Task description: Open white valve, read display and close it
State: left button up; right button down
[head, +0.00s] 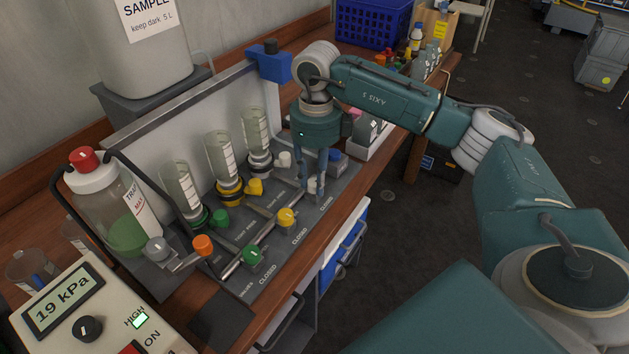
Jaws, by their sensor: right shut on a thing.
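My right gripper (312,183) points down at the far end of the front valve row. Its fingers are shut around a small white valve knob (313,186), partly hidden by them. A second white knob (284,159) stands behind it, at the foot of the farthest clear graduated cup (257,140). The display (62,302) on the pale box at lower left reads 19 kPa. A green light beside HIGH is lit on that box. My left gripper is not in view.
Yellow (286,217), green (252,254) and orange (203,245) knobs stand along the manifold. A red-capped trap bottle (105,205) with green liquid stands at left. A blue clamp block (270,63) is behind my gripper. Floor is open beyond the bench's right edge.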

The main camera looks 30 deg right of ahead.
aim_at(315, 180)
jog(key=n+b, duration=0.1)
jog(key=n, duration=0.3)
jog(key=shift+w+r+n, duration=0.1)
jog(key=shift+n, duration=0.3)
dwell(0.4)
jog(key=c, duration=1.4)
grip_release()
notch_tip(315, 180, up, 12)
jog(key=shift+d, duration=0.15)
